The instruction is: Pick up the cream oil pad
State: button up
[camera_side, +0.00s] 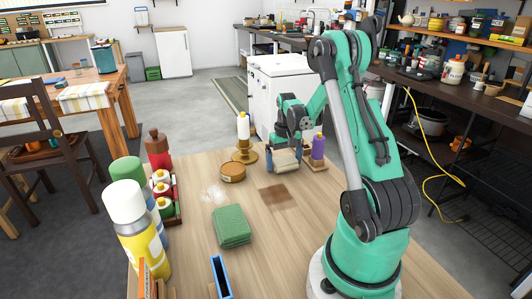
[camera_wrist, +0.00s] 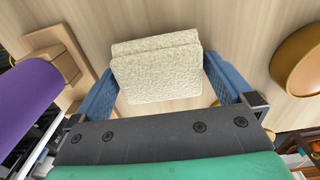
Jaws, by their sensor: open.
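The cream oil pad (camera_wrist: 157,78) is a rough, thick, folded-looking block on the wooden table. In the wrist view it lies between the blue fingers of my gripper (camera_wrist: 160,66). The fingers are open, one to its left and one to its right; I cannot tell whether either touches it. In the side view my gripper (camera_side: 284,157) is low at the far part of the table, and the cream pad (camera_side: 285,157) shows partly behind the fingers.
Nearer are a round tin (camera_side: 232,171), a brown stain (camera_side: 277,196) and green pads (camera_side: 231,225). Bottles line the left edge.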

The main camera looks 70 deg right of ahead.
aim_at(284, 159)
jog(key=c, duration=1)
notch_tip(284, 159, up, 20)
jog(key=o, duration=0.7)
jog(key=c, duration=0.7)
jog(key=w+a+n, duration=0.3)
jog(key=w+a, duration=0.1)
jog(key=a, duration=0.5)
jog(key=w+a+r+n, duration=0.1)
jog(key=w+a+n, duration=0.2)
jog(key=a, duration=0.7)
jog(key=w+a+n, duration=0.3)
jog(key=w+a, duration=0.3)
jog(key=a, duration=0.4)
jog(key=shift+w+a+r, duration=0.1)
jog(key=shift+w+r, duration=0.05)
jog(key=shift+w, duration=0.1)
jog(key=shift+c, duration=0.2)
